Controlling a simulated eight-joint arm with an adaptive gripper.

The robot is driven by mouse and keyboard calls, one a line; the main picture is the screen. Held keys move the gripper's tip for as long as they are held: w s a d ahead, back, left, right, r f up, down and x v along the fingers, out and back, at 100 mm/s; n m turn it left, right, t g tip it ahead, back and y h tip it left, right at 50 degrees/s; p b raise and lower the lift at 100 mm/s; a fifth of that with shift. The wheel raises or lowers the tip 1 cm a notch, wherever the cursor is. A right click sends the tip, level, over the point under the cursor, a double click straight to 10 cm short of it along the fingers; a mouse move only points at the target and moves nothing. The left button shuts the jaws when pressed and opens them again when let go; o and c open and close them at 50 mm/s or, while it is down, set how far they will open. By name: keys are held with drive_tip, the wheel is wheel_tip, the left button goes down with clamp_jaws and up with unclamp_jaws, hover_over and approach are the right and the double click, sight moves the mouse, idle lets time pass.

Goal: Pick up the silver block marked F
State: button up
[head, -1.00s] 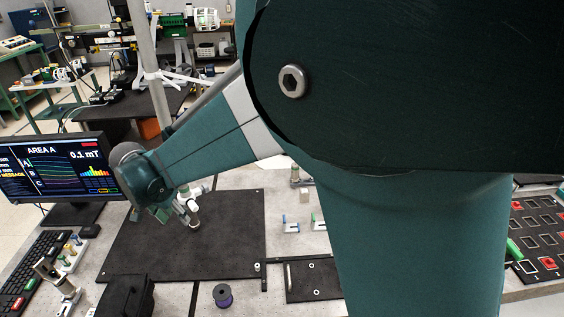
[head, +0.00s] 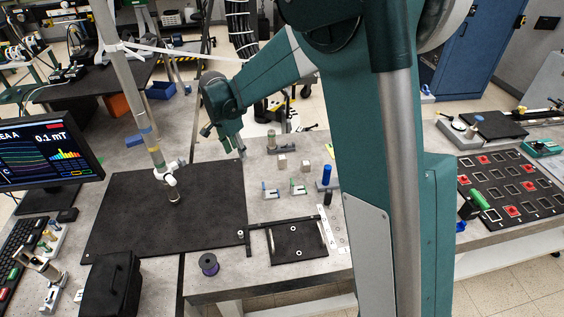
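Two small pale silver-grey blocks stand on the grey bench in the head view. One block (head: 282,161) is on the left, the other block (head: 306,166) just to its right. No letter can be read on either, so I cannot tell which is marked F. My gripper (head: 226,143) hangs from my teal arm above the bench, to the left of both blocks and apart from them. It is small and partly hidden by the wrist, and its opening is unclear. I see nothing held in it.
A black mat (head: 125,215) lies left, with a pole-mounted probe (head: 172,182) over it. Small coloured holders (head: 298,187), a blue cylinder (head: 326,174) and a black plate (head: 298,243) are near the blocks. A slotted panel (head: 510,185) is right.

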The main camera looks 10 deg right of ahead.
sight(282, 157)
drive_tip(key=w+d+f+m, duration=0.2)
drive_tip(key=w+d, duration=0.1)
drive_tip(key=d, duration=0.3)
drive_tip(key=w+d+f+m+g, duration=0.1)
drive_tip(key=w+d+f+m, duration=0.1)
drive_tip(key=d, duration=0.4)
drive_tip(key=w+d+f+m, duration=0.2)
drive_tip(key=w+d+f, duration=0.2)
drive_tip(key=d, duration=0.1)
drive_tip(key=shift+d+f+g+p, duration=0.25)
drive_tip(key=shift+d+g+p, duration=0.05)
drive_tip(key=shift+d+g, duration=0.1)
drive_tip(key=shift+d+f, duration=0.15)
drive_tip(key=shift+f, duration=1.15)
drive_tip(key=shift+d+f+b, duration=0.2)
drive_tip(key=shift+f, duration=1.1)
drive_tip(key=shift+d+f+b, duration=0.15)
drive_tip(key=shift+d+f, duration=0.05)
drive_tip(key=shift+f, duration=1.05)
drive_tip(key=c, duration=1.1)
